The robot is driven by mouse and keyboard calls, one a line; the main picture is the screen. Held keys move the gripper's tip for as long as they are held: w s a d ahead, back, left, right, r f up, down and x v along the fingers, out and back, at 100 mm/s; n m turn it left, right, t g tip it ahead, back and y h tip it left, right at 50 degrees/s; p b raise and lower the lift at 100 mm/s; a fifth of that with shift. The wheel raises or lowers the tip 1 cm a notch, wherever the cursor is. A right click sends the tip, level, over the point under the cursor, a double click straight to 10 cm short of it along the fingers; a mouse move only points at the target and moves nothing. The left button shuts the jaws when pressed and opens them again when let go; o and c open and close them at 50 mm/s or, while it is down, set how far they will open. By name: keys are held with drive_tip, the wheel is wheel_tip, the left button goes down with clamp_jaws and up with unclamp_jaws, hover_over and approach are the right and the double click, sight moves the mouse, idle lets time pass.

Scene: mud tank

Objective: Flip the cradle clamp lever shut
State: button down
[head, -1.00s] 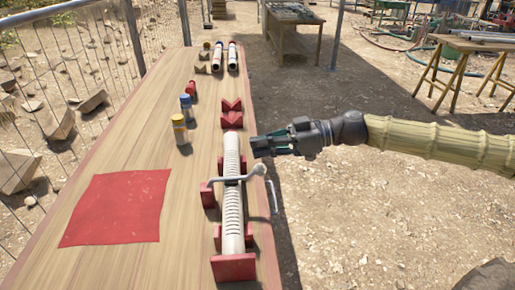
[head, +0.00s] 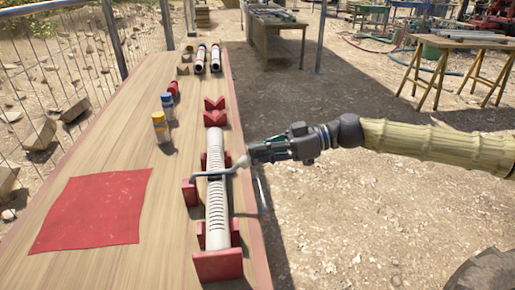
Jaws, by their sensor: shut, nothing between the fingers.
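A pale slotted tube (head: 217,205) lies lengthwise in a red cradle (head: 218,265) along the right side of the bench. The grey clamp lever (head: 215,175) crosses over the tube, and its rounded knob (head: 244,161) sticks out on the right side, slightly raised. My gripper (head: 252,153) is shut and empty, reaching in from the right. Its tip is right at the knob; I cannot tell whether they touch. Another thin grey bar (head: 262,194) hangs at the bench's right edge below the knob.
A red V-block (head: 215,112) stands behind the tube. A yellow can (head: 160,127) and a blue can (head: 168,106) stand to the left, with dark-ended tubes (head: 215,58) farther back. A flat red cloth (head: 92,210) lies at left. Ground right of the bench is open.

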drive_tip(key=shift+s+a+r, duration=0.1)
drive_tip(key=shift+a+r, duration=0.2)
drive_tip(key=v, duration=0.9)
drive_tip(key=shift+w+d, duration=0.3)
drive_tip(key=shift+w, duration=0.1)
